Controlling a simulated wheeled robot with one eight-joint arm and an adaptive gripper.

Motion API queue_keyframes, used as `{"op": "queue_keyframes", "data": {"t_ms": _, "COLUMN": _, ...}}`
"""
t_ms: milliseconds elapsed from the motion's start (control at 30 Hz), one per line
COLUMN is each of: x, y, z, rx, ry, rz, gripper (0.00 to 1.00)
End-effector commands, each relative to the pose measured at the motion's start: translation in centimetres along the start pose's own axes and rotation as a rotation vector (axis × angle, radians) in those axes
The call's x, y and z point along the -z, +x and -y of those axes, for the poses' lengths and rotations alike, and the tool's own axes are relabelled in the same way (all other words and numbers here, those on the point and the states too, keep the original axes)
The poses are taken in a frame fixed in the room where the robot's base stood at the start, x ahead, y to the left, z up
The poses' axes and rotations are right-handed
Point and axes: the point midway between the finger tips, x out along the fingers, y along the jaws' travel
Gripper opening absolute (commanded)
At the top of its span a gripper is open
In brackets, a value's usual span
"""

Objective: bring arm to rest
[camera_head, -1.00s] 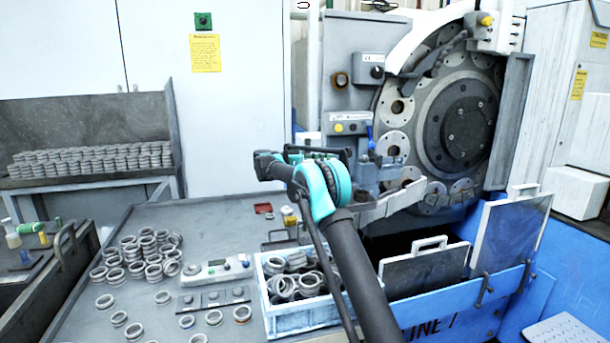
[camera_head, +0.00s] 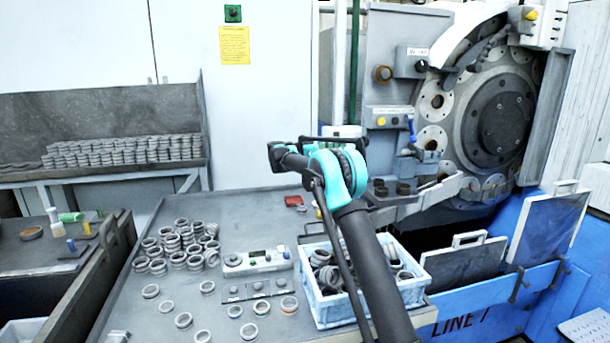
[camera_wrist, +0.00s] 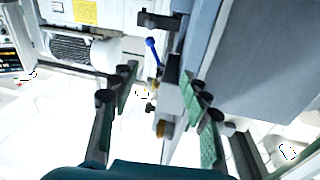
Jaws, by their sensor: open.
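My arm rises from the bottom of the head view, over the right part of a blue-white crate, to a teal joint above the table. The arm's far end points left there, and the fingers are hard to make out. In the wrist view my gripper (camera_wrist: 163,98) is open. Its two green-padded fingers stand wide apart with nothing between them. Behind the fingers are parts of the machine, including a blue lever (camera_wrist: 152,50).
The crate (camera_head: 327,314) holds rings. Loose rings (camera_head: 183,320) and a control box (camera_head: 257,262) are on the grey table (camera_head: 150,318). The ring grinder (camera_head: 495,122) stands right, with upright panels (camera_head: 550,228) before it. Stacked rings (camera_head: 125,150) fill a shelf at left.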

Motion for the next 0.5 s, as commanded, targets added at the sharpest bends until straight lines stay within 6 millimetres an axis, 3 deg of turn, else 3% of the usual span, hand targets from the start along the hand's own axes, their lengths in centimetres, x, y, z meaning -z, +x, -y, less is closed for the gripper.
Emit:
{"op": "queue_keyframes", "data": {"t_ms": 267, "x": 3.5, "y": 2.1, "z": 1.8, "rx": 0.157, "ry": 0.108, "rz": -0.08, "gripper": 0.47}}
{"op": "queue_keyframes", "data": {"t_ms": 500, "x": 8.1, "y": 3.8, "z": 3.7, "rx": 0.406, "ry": 0.231, "rz": -0.174, "gripper": 0.47}}
